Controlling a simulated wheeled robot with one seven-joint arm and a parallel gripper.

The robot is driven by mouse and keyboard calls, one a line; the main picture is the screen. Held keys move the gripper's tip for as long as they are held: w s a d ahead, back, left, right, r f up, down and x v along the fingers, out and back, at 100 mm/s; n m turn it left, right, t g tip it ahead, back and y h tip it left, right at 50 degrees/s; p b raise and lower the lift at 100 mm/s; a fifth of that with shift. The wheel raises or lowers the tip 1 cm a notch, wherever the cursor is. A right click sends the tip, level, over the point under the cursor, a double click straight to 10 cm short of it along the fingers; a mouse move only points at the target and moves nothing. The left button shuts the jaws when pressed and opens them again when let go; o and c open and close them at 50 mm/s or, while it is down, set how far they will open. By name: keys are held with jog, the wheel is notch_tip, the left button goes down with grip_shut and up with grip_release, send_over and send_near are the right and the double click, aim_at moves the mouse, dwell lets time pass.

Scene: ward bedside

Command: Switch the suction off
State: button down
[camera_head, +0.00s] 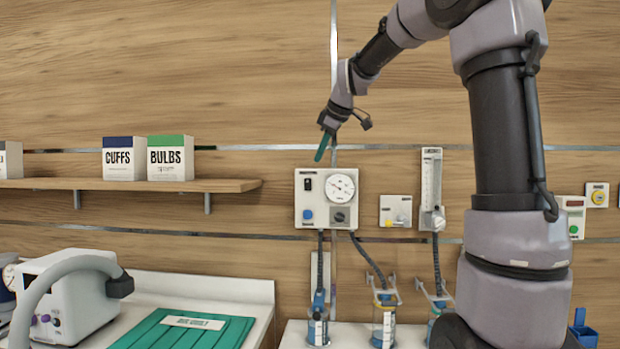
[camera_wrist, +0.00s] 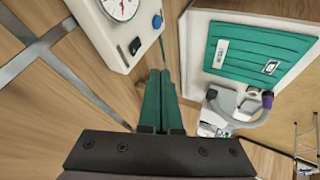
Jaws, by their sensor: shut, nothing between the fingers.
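The suction unit (camera_head: 325,185) is a pale box on the wall with a round gauge (camera_head: 341,188). A small black rocker switch (camera_head: 308,184) sits at its upper left, with a blue knob (camera_head: 308,215) below and a dark knob (camera_head: 340,215) at lower right. My gripper (camera_head: 319,158) has green fingers, shut and empty, pointing down just above the unit's top edge. In the wrist view the fingers (camera_wrist: 159,72) are together beside the unit (camera_wrist: 103,37), with its switch (camera_wrist: 135,46) and blue knob (camera_wrist: 157,21) visible. I cannot tell the switch position.
A small wall outlet (camera_head: 396,211) and a flowmeter (camera_head: 431,190) are to the right. Hoses run down from the unit to jars (camera_head: 384,318). A shelf (camera_head: 225,185) with boxes is left.

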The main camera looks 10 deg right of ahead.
aim_at(309, 176)
jog(key=shift+w, duration=0.35)
jog(key=x, duration=0.3)
jog(key=w+r+x, duration=0.1)
jog(key=x, duration=0.3)
jog(key=w+d+x, duration=0.1)
jog(key=x, duration=0.3)
jog(key=shift+w, duration=0.15)
jog(key=shift+w+d+r, duration=0.15)
jog(key=shift+w, duration=0.2)
